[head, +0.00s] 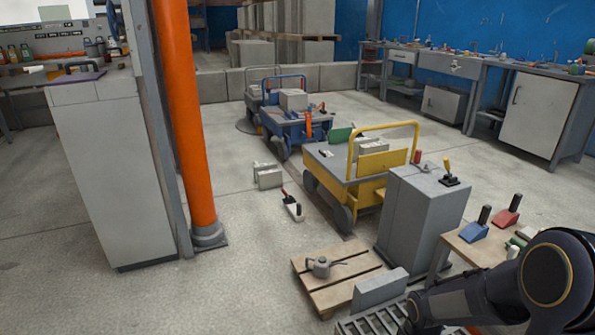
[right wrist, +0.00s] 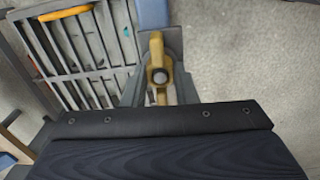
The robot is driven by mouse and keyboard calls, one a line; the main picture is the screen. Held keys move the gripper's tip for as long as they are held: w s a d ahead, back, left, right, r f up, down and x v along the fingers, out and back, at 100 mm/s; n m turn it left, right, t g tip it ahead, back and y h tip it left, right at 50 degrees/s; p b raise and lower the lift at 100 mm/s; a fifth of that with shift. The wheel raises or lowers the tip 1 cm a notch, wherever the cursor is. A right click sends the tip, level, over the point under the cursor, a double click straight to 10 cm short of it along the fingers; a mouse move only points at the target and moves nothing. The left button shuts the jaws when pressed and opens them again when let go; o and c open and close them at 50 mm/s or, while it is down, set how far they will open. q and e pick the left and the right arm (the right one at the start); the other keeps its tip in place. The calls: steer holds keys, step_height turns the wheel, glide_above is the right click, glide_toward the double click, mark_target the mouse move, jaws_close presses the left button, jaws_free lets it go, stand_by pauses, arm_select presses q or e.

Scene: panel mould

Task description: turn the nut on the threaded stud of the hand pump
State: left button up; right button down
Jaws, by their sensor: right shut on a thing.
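In the right wrist view, a brass-yellow nut (right wrist: 157,57) with long upper and lower parts surrounds the round grey end of a stud (right wrist: 160,76). It sits in front of a grey bracket, with a blue-grey bar (right wrist: 153,14) of what looks like the hand pump above it. My right gripper (right wrist: 160,84) is shut on the nut, with grey finger parts on both sides; the exact contact is hard to see. In the head view, my right arm reaches in from the lower right and its gripper is not clearly visible. My left gripper is not in view.
A slatted metal grate (right wrist: 88,55) lies beside the nut, with an orange bar (right wrist: 66,13) at its top. A wooden pallet (head: 310,283) bears a grey can, and a grey block (head: 380,289) stands nearby. A grey cabinet (head: 420,220) and wooden bench (head: 470,248) stand near my arm.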

steer(key=shift+m, duration=0.7)
steer(key=shift+r+m+p, duration=0.15)
steer(key=shift+m+p, duration=0.15)
steer(key=shift+m, duration=1.4)
steer(key=c, duration=1.1)
jaws_free()
step_height(320, 180, up, 8)
steer(key=p, duration=0.3)
steer(key=shift+f+p, duration=0.2)
steer(key=shift+p, duration=0.1)
